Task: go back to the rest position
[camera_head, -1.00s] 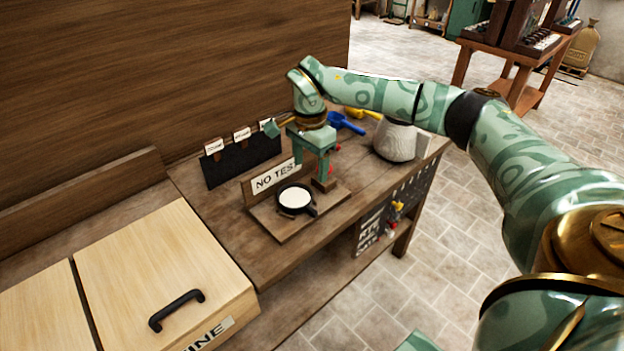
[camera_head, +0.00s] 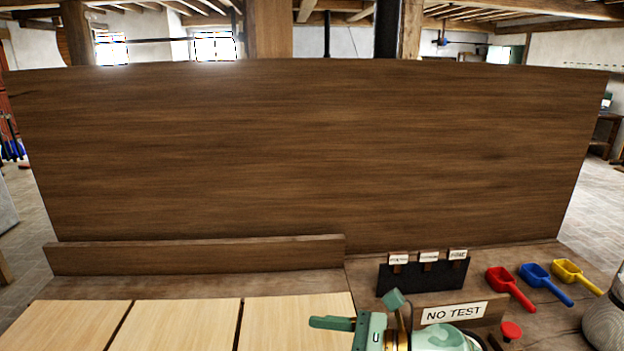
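My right gripper (camera_head: 335,323) shows at the bottom edge in the head view, right of centre. One green finger points left above the pale wooden lids, and part of the wrist shows beside it. The rest of the gripper and arm is cut off by the frame edge, so I cannot tell whether it is open or shut. I see nothing held in the part that shows. My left gripper is not in view.
Right of my gripper stand a NO TEST sign (camera_head: 453,313), a black tag holder (camera_head: 423,276), and red (camera_head: 510,287), blue (camera_head: 547,282) and yellow (camera_head: 575,272) scoops. A grey jug (camera_head: 604,322) is at the right edge. A tall wooden panel (camera_head: 310,150) rises behind.

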